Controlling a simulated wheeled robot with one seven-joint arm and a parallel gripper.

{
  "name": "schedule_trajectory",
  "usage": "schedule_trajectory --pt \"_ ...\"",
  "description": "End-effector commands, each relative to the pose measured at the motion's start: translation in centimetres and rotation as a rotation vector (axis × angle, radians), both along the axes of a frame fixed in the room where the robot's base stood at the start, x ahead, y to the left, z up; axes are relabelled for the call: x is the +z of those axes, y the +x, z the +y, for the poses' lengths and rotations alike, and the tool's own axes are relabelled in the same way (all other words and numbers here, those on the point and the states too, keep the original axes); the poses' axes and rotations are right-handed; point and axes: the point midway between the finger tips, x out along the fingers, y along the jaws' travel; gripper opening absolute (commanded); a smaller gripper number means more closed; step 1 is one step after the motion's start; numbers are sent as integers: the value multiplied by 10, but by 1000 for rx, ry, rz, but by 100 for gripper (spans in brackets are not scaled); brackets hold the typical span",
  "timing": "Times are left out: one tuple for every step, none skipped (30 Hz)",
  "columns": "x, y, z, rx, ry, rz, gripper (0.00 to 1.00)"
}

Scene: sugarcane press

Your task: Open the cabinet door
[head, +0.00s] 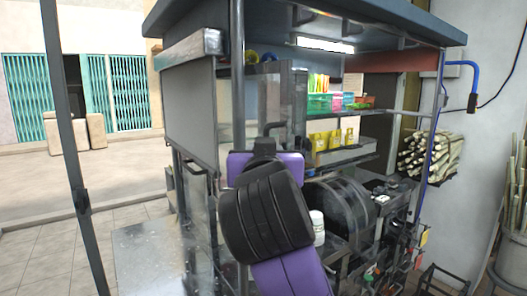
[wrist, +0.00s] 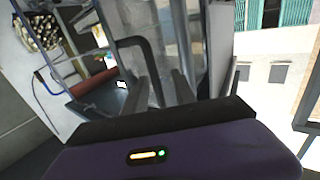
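The cabinet (head: 284,88) is a grey metal and glass box on the stall, behind my gripper (head: 266,138) in the head view. Its glassy panel (wrist: 190,45) fills the upper middle of the wrist view. A dark bent handle (wrist: 146,50) stands out in front of this panel and runs down toward the space between my fingers. My gripper also shows in the wrist view (wrist: 161,88), with its two grey fingers apart. I cannot tell whether a finger touches the handle. The door edge is not clear, and I see no open gap.
A stall post (head: 238,90) stands just left of my gripper. Shelves with colored cups (head: 318,103) and yellow packs (head: 335,138) are to the right. A white jar (head: 317,227) stands beside my arm. Sugarcane stalks (head: 430,155) lie at the right. Paved floor at left is open.

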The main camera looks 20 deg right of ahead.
Motion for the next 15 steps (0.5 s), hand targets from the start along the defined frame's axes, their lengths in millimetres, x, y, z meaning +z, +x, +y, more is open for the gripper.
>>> schedule_trajectory --pt "0 -2 1 1 1 -1 33" --pt "-1 -5 2 1 0 -2 33" --pt "-1 -8 3 2 0 -3 33" --pt "-1 -12 5 2 -1 -3 33" --pt "-2 -16 6 2 0 -2 33" --pt "-2 -22 8 3 1 -3 33" --pt "-3 -27 9 4 2 -3 33" --pt "-2 -33 11 5 1 -3 33" --pt "-2 -39 13 4 1 -3 33" --pt "-2 -44 14 3 1 -4 33" --pt "-2 -48 15 4 1 -3 33" --pt "-2 -54 17 4 1 -3 33" --pt "-1 -58 18 4 0 -3 33" --pt "-1 -61 19 3 0 -3 33" --pt "-1 -65 20 2 1 -3 33"
